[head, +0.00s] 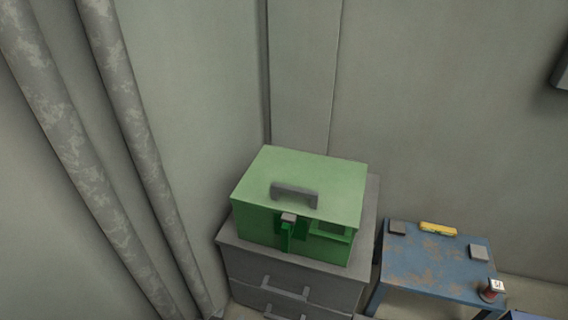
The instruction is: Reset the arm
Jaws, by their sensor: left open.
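I see neither of my grippers nor any arm clearly in the head view, so I cannot place them against anything. A green box (325,180) with a grey handle on its top stands on a grey drawer cabinet (235,262). Its front has a small grey-topped latch-like part (288,217) near the middle and a recessed opening at the right. What is inside the box is hidden.
A worn blue table (425,268) stands right of the cabinet. It holds a yellow object (438,229), two small grey blocks (397,227) (479,252) and a small can (492,289). Thick pipes (75,170) run along the left wall.

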